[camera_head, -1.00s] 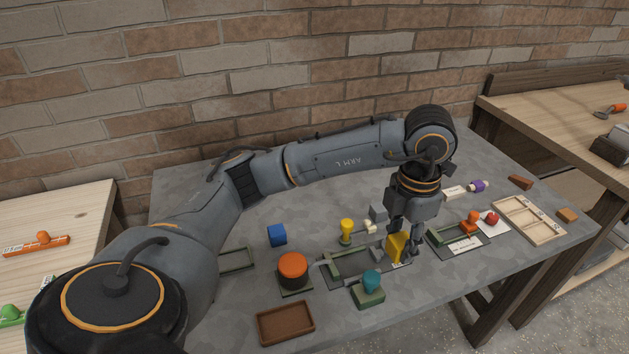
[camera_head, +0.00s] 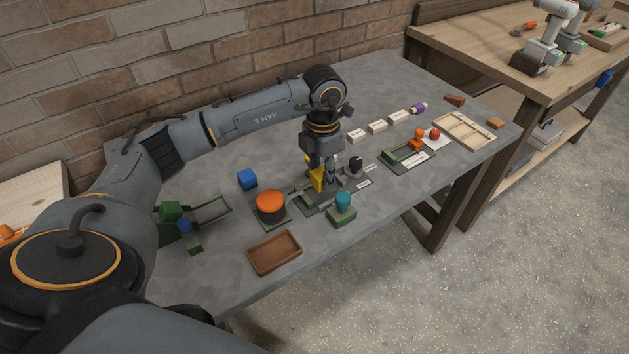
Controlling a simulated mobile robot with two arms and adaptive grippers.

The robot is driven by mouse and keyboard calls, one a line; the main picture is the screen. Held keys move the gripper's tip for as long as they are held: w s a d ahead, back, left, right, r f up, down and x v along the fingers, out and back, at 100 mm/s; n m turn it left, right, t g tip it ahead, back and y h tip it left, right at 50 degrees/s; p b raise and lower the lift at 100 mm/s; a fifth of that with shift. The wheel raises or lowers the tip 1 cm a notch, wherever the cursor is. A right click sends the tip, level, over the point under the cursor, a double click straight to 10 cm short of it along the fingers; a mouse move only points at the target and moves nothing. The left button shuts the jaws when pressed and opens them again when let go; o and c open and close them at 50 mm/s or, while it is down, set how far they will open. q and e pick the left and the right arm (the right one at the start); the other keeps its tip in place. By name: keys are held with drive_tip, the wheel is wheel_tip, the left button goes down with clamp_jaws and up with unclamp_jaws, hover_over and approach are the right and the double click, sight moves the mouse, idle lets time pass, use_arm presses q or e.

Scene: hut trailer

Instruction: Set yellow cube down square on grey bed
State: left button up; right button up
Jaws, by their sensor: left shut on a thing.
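My left gripper (camera_head: 321,172) is shut on the yellow cube (camera_head: 318,181), partly hidden by the fingers. The cube is low over or at a dark grey plate (camera_head: 332,197), with a green fixture (camera_head: 306,202) on its left side. I take this plate as the grey bed, but cannot be sure. I cannot tell whether the cube touches it or sits square. My right gripper is not in view.
A teal-topped green block (camera_head: 342,212) stands just in front of the plate. A dark round knob (camera_head: 355,165) is close on the right. An orange round button (camera_head: 270,204), blue cube (camera_head: 247,180) and brown tray (camera_head: 274,254) are to the left.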

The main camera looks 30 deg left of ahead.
sight(315, 195)
use_arm(q)
drive_tip(key=shift+w+a+f, duration=0.25)
drive_tip(key=shift+a+f, duration=0.6)
drive_tip(key=shift+f, duration=0.2)
drive_tip(key=f, duration=0.1)
drive_tip(key=f+p, duration=0.1)
drive_tip(key=f, duration=0.1)
drive_tip(key=shift+a, duration=0.25)
drive_tip(key=shift+f, duration=0.3)
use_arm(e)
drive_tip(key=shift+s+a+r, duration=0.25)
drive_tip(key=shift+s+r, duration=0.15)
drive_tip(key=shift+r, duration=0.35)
use_arm(q)
drive_tip(key=shift+f, duration=0.2)
drive_tip(key=o, duration=0.7)
drive_tip(key=shift+o, duration=0.2)
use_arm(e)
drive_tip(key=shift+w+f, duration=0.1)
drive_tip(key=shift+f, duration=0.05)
